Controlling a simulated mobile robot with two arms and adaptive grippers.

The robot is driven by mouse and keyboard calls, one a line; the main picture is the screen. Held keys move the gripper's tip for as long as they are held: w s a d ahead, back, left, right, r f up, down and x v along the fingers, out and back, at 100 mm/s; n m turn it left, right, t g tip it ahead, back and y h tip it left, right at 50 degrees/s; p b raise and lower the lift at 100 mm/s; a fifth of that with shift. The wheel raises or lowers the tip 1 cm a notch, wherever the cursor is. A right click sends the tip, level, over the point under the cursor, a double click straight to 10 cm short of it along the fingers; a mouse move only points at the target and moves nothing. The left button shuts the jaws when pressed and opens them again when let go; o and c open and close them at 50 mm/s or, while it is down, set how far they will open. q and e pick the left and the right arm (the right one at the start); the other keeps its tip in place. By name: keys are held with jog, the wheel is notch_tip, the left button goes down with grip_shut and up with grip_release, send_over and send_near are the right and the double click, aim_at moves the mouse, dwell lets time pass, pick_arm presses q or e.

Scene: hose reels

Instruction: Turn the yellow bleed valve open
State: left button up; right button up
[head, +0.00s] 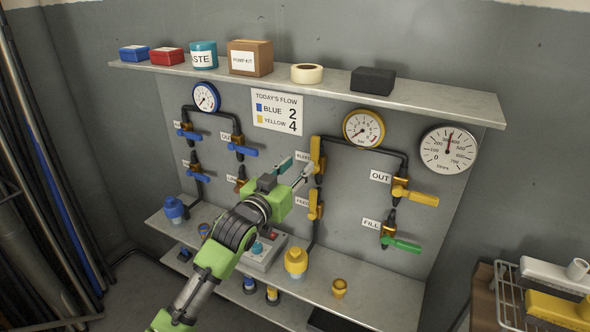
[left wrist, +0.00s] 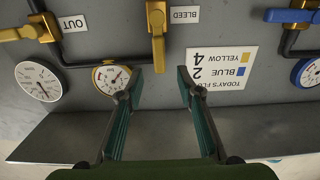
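The yellow bleed valve (head: 316,152) is on the right half of the wall panel, beside its BLEED label. Its lever stands upright, in line with the dark pipe. In the left wrist view, which is upside down, the bleed valve's lever (left wrist: 158,50) hangs from the top edge beside the BLEED label (left wrist: 185,14). My left gripper (head: 295,173) is open in front of the panel, just left of the valve. In the wrist view the lever's free end lies between the gripper's spread teal-padded fingertips (left wrist: 158,74), with visible gaps on both sides. My right gripper is out of view.
Below the bleed valve is another yellow-levered valve (head: 315,205). To the right are the yellow OUT valve (head: 415,194) and green FILL valve (head: 401,243). A shelf (head: 440,98) juts out above; a lower ledge (head: 380,300) carries yellow and blue fittings.

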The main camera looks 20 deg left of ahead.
pick_arm(q)
jog(key=shift+s, duration=0.3)
